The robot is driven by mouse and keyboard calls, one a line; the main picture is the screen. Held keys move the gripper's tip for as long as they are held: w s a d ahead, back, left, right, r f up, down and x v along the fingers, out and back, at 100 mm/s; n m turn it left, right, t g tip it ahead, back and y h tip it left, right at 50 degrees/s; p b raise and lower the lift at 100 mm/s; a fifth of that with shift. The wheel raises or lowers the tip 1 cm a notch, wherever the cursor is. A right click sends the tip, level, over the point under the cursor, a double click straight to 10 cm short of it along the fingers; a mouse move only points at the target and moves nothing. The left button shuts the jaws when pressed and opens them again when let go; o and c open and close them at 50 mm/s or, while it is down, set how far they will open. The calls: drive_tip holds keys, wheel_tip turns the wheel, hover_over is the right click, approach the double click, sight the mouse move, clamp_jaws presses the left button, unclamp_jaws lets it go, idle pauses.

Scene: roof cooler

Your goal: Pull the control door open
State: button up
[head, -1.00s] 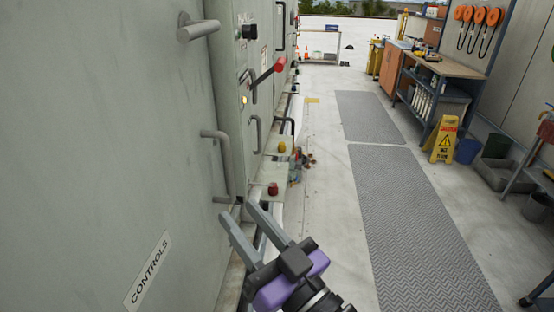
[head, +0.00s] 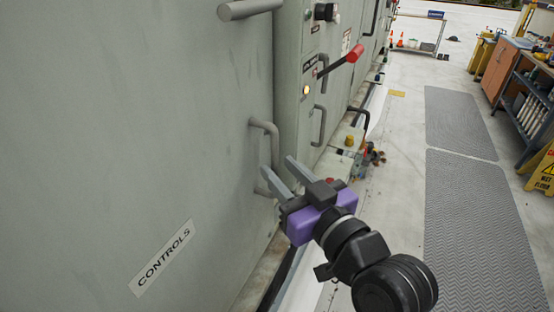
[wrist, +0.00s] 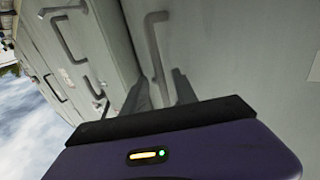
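The control door (head: 150,120) is a grey-green panel filling the left of the head view, with a "CONTROLS" label low on it. It looks shut. Its grey upright bar handle (head: 274,146) is near the door's right edge; it also shows in the wrist view (wrist: 155,45). My gripper (head: 277,164) is open, with its two grey fingers pointing at the handle's lower part. In the wrist view the bar runs down between the fingertips (wrist: 160,92). I cannot tell whether the fingers touch it. The lower handle end is partly hidden by the fingers.
A grey round lever (head: 250,9) sticks out higher on the door. To the right, the neighbouring cabinet has a red-tipped lever (head: 340,60) and a lit yellow lamp (head: 306,91). The walkway with grey mats (head: 470,210) is clear. A yellow wet-floor sign (head: 542,170) stands far right.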

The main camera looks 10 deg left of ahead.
drive_tip(key=shift+x, duration=1.35)
clamp_jaws()
idle(0.4)
